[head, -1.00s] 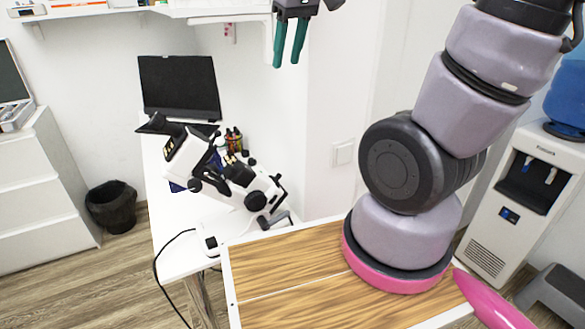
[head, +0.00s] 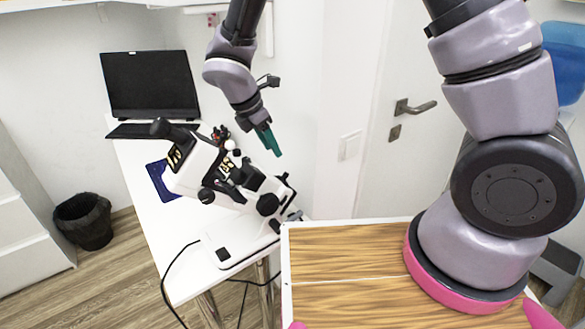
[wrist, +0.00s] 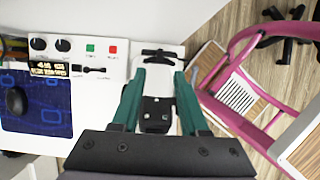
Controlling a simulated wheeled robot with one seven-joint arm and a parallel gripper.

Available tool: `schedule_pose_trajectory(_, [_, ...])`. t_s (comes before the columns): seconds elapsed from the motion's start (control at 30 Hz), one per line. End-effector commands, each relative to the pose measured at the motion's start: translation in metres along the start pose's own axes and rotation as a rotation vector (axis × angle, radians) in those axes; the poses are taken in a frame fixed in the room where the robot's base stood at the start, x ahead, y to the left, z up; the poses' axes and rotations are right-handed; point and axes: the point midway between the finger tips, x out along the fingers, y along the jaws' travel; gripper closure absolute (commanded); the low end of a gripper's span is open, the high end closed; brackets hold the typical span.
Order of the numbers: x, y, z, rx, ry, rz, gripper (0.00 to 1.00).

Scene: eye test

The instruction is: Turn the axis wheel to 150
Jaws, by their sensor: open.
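A white microscope-like instrument (head: 200,170) with black knobs stands tilted on the white table. Round black wheels show on its side, one large (head: 268,204) and one further left (head: 207,196). I cannot tell which is the axis wheel, and no scale or number is readable. My gripper (head: 268,140) has green fingers pointing down, above and right of the instrument's upper part. In the wrist view, my gripper (wrist: 159,78) is open. A white part with a black block (wrist: 155,114) shows between the fingers, below them; nothing is held.
A white panel (wrist: 108,72) with dark knobs, a green and a red button shows in the wrist view. A dark mouse (wrist: 15,100) lies on a blue mat (wrist: 50,117). A laptop (head: 150,85) stands at the table's back. A wall is close behind my gripper.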

Motion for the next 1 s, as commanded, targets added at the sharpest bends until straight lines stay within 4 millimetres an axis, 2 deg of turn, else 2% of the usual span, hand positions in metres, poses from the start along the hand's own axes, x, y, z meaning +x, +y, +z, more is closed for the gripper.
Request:
schedule_pose_trajectory(0.4, [0.073,-0.001,0.001,0.004,-0.001,-0.005,0.56])
schedule_pose_trajectory(0.53, [0.09,-0.001,0.001,0.005,0.0,-0.003,0.56])
schedule_pose_trajectory(0.7, [0.102,-0.001,0.001,0.006,0.001,-0.002,0.56])
schedule_pose_trajectory(0.97, [0.103,-0.001,0.001,0.007,0.001,-0.001,0.56])
schedule_pose_trajectory(1.0, [0.103,-0.001,0.001,0.007,0.001,-0.001,0.6])
